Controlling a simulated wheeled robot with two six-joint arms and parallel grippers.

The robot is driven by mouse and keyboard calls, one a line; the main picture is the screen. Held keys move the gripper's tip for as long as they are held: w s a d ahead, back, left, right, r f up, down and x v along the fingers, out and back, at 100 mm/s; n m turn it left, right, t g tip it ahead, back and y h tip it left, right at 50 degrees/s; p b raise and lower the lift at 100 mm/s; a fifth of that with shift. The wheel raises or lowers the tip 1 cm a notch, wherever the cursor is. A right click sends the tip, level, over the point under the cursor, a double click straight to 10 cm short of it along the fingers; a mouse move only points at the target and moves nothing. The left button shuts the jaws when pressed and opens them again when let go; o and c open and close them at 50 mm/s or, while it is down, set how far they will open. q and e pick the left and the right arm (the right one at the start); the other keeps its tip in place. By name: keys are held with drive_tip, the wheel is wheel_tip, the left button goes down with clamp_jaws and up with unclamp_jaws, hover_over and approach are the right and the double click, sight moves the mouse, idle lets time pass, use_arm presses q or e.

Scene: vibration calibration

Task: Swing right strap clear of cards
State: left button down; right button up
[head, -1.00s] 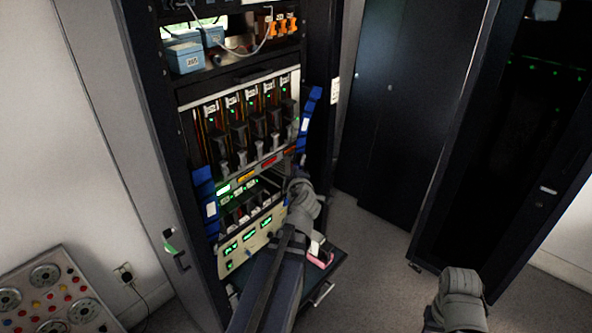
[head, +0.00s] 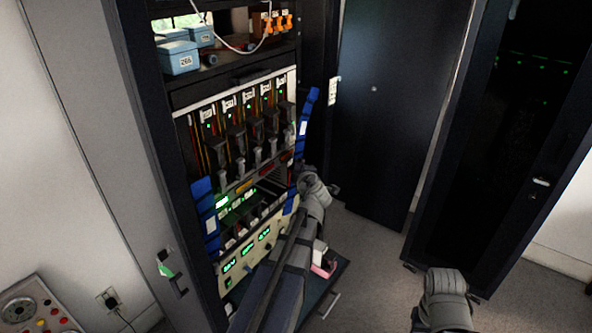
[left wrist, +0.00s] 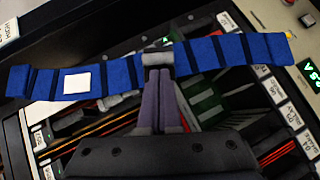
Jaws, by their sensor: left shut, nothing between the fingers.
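The right strap (head: 304,122) is a blue segmented band with a white patch, running down the right edge of the card rack. In the left wrist view the strap (left wrist: 218,56) spans the top of the picture. My left gripper (left wrist: 158,62) is shut and empty, its fingertips overlapping the middle of the strap; whether they touch it I cannot tell. In the head view my left wrist hides the fingers and part of the strap. The cards (head: 240,142) stand in a row left of this strap. My right gripper's fingers are not visible.
A second blue strap (head: 205,212) hangs at the rack's left edge. Below the cards is a cream panel with green displays (head: 231,266). A pulled-out shelf (head: 332,292) is under my left arm. A dark cabinet (head: 515,130) stands at right; grey floor lies between.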

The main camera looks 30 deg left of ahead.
use_arm(q)
drive_tip(key=shift+d, duration=0.15)
drive_tip(key=shift+w, duration=0.1)
drive_tip(key=w+f+b, duration=0.3)
drive_tip(key=w, duration=0.8)
drive_tip(key=shift+w+d+f, duration=0.15)
drive_tip(key=shift+d, duration=0.25)
